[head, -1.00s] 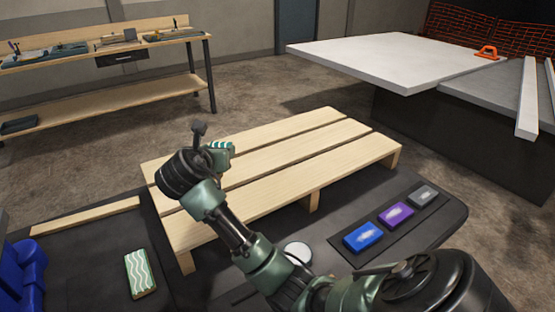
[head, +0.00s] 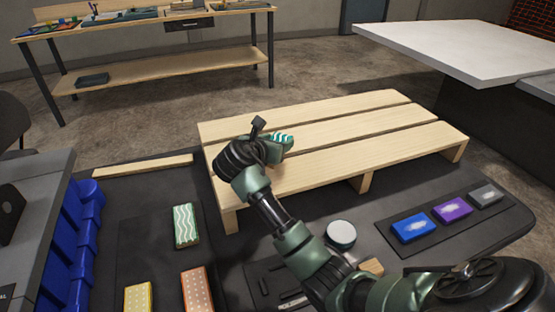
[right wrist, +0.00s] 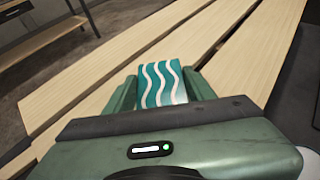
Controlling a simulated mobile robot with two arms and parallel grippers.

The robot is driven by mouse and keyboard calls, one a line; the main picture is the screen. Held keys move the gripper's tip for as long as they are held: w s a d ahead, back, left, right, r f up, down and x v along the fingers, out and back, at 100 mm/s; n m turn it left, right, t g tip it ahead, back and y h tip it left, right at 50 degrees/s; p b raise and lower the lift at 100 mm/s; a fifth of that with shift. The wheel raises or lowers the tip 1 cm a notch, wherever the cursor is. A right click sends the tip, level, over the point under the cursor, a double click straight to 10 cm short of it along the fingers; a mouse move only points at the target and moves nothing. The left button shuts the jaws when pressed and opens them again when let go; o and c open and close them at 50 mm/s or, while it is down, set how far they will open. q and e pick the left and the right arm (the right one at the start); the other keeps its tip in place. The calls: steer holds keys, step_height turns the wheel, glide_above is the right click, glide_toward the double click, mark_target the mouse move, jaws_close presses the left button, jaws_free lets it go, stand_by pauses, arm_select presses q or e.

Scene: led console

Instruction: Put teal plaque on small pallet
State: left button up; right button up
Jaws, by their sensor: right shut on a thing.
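My right gripper (head: 274,148) is shut on the teal plaque (head: 284,138), a small block with white wavy stripes. It is over the left part of the small pallet (head: 400,118), a low platform of pale wooden slats. In the right wrist view the teal plaque (right wrist: 162,85) sits between both fingers of my gripper (right wrist: 162,94), with the pallet slats (right wrist: 92,72) behind it. I cannot tell whether the plaque touches the slats. My left gripper is not in view.
A paler green wavy plaque (head: 186,225) lies on the dark mat, with yellow (head: 138,298) and orange (head: 197,290) dotted ones in front. Blue (head: 412,228), purple (head: 452,210) and grey (head: 487,195) blocks lie at right. Blue bins (head: 85,225) stand left. Most of the pallet is clear.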

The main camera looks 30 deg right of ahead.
step_height(320, 180, down, 6)
steer(key=shift+f+b, duration=0.1)
steer(key=shift+b, duration=0.2)
steer(key=o, duration=1.4)
steer(key=shift+o, duration=0.2)
steer(key=v, duration=1.2)
steer(key=shift+p, duration=0.4)
